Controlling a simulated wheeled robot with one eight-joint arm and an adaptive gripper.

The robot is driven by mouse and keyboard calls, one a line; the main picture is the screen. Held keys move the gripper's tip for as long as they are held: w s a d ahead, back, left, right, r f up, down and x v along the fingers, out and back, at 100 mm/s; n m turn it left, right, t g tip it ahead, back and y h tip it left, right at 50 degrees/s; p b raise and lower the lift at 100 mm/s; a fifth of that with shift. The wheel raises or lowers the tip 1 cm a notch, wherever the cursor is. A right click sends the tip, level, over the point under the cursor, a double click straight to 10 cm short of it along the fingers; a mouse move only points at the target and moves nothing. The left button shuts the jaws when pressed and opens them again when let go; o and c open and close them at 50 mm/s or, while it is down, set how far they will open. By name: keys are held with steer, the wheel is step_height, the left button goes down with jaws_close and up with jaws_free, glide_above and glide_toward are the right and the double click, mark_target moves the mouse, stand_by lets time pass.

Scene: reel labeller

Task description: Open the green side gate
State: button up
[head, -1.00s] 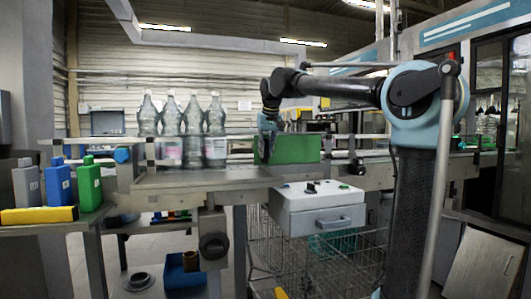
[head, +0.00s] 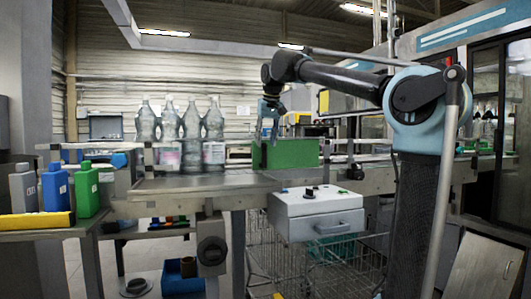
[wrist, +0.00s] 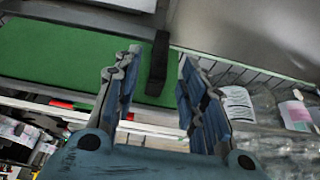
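The green side gate (head: 292,153) is an upright green panel along the conveyor, right of the bottles in the head view. In the wrist view the green panel (wrist: 60,50) fills the upper left, with a black upright strip (wrist: 158,62) near its right end. My gripper (head: 268,133) is above the left part of the gate. In the wrist view my gripper (wrist: 160,58) has its two fingers spread and nothing between them touching; the black strip shows in the gap beyond. I cannot tell the exact distance to it.
Several clear bottles (head: 181,135) stand on the conveyor just left of the gate. A white control box (head: 316,212) with knobs juts out below. Grey, blue and green bottles (head: 56,187) stand on a side table at left.

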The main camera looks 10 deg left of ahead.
steer(key=v, duration=0.5)
steer(key=shift+s, duration=0.15)
stand_by(0.3)
